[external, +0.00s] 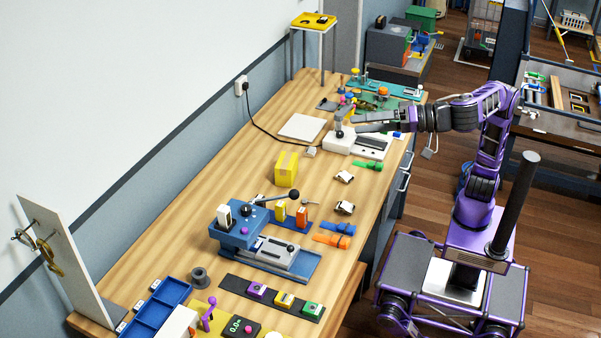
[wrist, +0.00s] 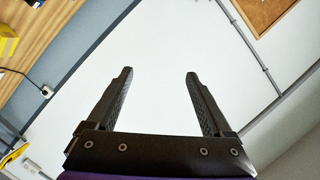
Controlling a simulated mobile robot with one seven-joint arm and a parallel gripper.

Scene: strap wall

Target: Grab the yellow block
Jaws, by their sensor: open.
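The yellow block (external: 286,169) is a box-shaped piece standing on the wooden workbench (external: 215,165), near the middle, behind the blue lever machine. A yellow shape (wrist: 7,42) at the left edge of the wrist view, cut off by the frame, may be the same block. My gripper (external: 356,122) is up and to the right of the block in the external view, apart from it, near the white device. In the wrist view my gripper (wrist: 160,75) is open, with nothing between its fingers, and faces mostly the white wall (wrist: 150,40).
A blue machine (external: 250,226) with a black-knobbed lever stands in front of the block. A white device (external: 344,143) and a white plate (external: 302,127) lie behind it. A black cable runs from the wall socket (external: 241,87). Small buckled straps (external: 341,228) lie along the right edge.

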